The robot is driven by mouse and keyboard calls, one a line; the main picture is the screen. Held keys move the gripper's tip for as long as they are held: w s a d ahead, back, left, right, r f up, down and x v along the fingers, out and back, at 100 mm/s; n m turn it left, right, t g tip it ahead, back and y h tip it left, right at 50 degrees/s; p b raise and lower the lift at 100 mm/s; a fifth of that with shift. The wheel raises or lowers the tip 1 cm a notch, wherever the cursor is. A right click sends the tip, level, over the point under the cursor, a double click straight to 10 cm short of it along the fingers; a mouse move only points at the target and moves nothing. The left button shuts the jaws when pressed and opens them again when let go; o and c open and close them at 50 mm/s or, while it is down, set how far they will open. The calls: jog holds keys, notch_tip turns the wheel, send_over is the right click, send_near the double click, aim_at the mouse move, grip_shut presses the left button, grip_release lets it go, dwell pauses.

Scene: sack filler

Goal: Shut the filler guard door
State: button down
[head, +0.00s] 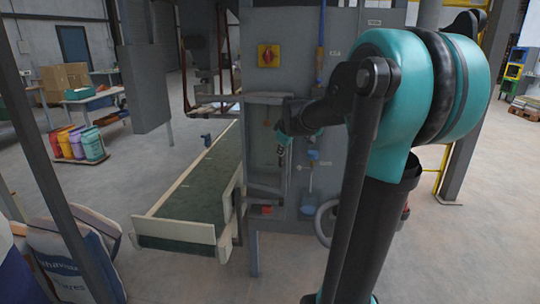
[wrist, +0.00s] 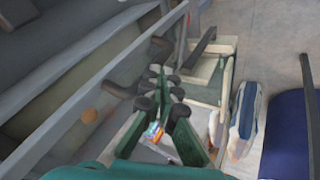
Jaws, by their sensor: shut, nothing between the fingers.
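The sack filler (head: 290,60) is a tall grey cabinet in the middle of the head view. Its guard door (head: 262,98) appears as a grey frame around a see-through pane, low on the cabinet front, partly hidden by my arm; I cannot tell its exact angle. In the wrist view the door's grey frame rail (wrist: 95,88) runs diagonally across the left. Two dark stubs, perhaps handle mounts, stick out from this rail. My gripper (wrist: 162,82) is shut and empty, just right of the rail near the stubs; whether it touches is unclear.
A green-belted conveyor (head: 195,185) extends from the filler towards the front left. Filled sacks (head: 75,245) stand at lower left, beside a grey post. Coloured containers (head: 80,143) sit farther back. Open floor lies between them and the conveyor.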

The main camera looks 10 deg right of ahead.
jog(key=w+d, duration=0.5)
jog(key=shift+w, duration=0.2)
jog(key=shift+d, duration=0.1)
dwell(0.5)
